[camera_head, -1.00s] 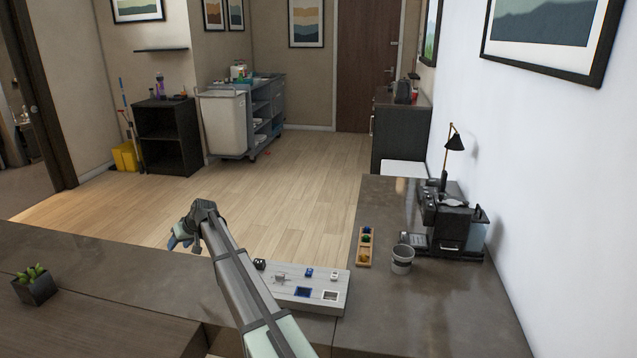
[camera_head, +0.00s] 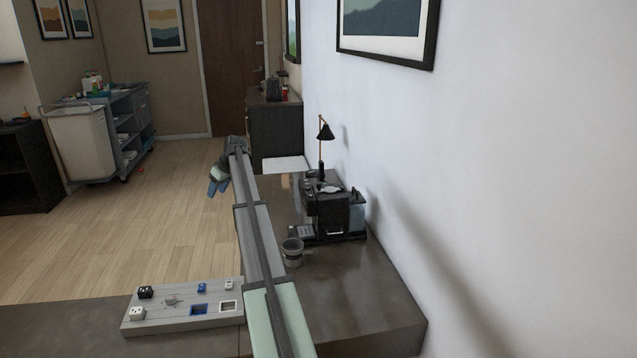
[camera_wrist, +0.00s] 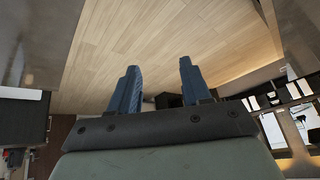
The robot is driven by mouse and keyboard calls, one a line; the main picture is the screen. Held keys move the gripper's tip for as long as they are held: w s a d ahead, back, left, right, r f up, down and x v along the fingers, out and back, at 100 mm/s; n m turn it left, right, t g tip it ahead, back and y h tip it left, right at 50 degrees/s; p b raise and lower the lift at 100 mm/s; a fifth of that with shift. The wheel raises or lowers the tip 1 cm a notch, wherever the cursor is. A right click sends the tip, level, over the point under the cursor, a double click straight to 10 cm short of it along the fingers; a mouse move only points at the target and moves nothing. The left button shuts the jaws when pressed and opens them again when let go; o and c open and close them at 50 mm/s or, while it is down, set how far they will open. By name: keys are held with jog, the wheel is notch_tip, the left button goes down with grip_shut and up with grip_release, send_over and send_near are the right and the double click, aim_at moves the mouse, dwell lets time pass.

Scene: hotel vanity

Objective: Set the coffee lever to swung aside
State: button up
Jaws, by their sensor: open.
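The black coffee machine (camera_head: 327,212) stands on the dark counter against the white wall, right of my arm in the head view. A lighter grey part lies across its top, which may be the lever; it is too small to tell its position. My gripper (camera_head: 217,184) is at the far end of my outstretched arm, left of the machine and beyond the counter's left edge, apart from the machine. In the wrist view my gripper (camera_wrist: 157,82) has its two blue fingers spread with nothing between them, over the wooden floor. The machine is not clear in the wrist view.
A grey cup (camera_head: 292,252) stands in front of the machine, close to my arm. A grey board (camera_head: 180,322) with small blocks lies at the front left. A black lamp (camera_head: 325,133) rises behind the machine. The counter (camera_head: 375,310) is bare at the front right.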

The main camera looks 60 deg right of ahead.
jog(key=s+d+r, duration=0.3)
jog(key=s+d, duration=0.7)
jog(key=s+d+r+g+h, duration=0.1)
jog(key=s+d+r, duration=0.3)
jog(key=s+d, duration=0.6)
jog(key=s+d+r, duration=0.3)
jog(key=s+d, duration=0.7)
jog(key=d, duration=0.1)
jog(key=shift+m, duration=0.4)
jog(key=x, duration=1.3)
jog(key=shift+d+f, duration=0.1)
jog(key=shift+f, duration=0.25)
jog(key=shift+c, duration=0.3)
grip_shut()
